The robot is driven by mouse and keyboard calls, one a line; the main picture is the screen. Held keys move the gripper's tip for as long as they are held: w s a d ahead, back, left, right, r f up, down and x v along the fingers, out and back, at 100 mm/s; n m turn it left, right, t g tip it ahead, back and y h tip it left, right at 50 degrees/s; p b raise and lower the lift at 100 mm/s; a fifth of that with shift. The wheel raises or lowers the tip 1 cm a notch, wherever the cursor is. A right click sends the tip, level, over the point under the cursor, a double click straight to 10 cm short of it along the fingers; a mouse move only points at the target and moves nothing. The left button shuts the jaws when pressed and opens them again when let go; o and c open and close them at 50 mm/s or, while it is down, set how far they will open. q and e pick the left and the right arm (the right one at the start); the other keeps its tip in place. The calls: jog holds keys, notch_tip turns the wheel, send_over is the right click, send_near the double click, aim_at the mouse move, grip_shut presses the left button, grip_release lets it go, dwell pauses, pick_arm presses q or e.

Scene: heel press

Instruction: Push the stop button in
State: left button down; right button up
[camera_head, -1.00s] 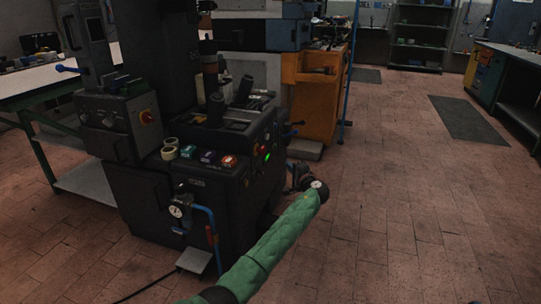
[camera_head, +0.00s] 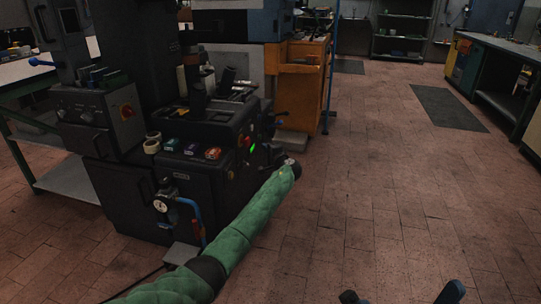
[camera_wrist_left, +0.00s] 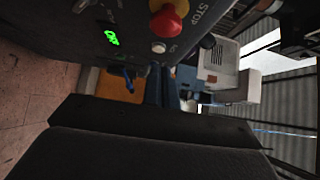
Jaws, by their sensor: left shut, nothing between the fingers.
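The stop button is a red knob (camera_wrist_left: 167,22) on a yellow base, at the top of the left wrist view beside the word STOP. It sticks out from the dark press panel (camera_wrist_left: 60,25).
A lit green display (camera_wrist_left: 110,38) and a small white button (camera_wrist_left: 158,47) are near the red knob. A gauge (camera_head: 160,205) and blue pipe (camera_head: 190,207) stick out from the press front. An orange cabinet (camera_head: 303,85) stands behind.

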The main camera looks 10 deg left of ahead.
aim_at(250, 141)
pick_arm(q)
jog(key=shift+w+a+b, duration=0.1)
jog(key=shift+w+a, duration=0.15)
jog(key=shift+a, duration=0.65)
jog(key=shift+w+a+b, duration=0.15)
jog(key=shift+w+a, duration=0.15)
jog(key=shift+a, duration=0.6)
jog(key=shift+w+a+b, duration=0.1)
jog(key=shift+w+a, duration=0.15)
jog(key=shift+a, duration=0.65)
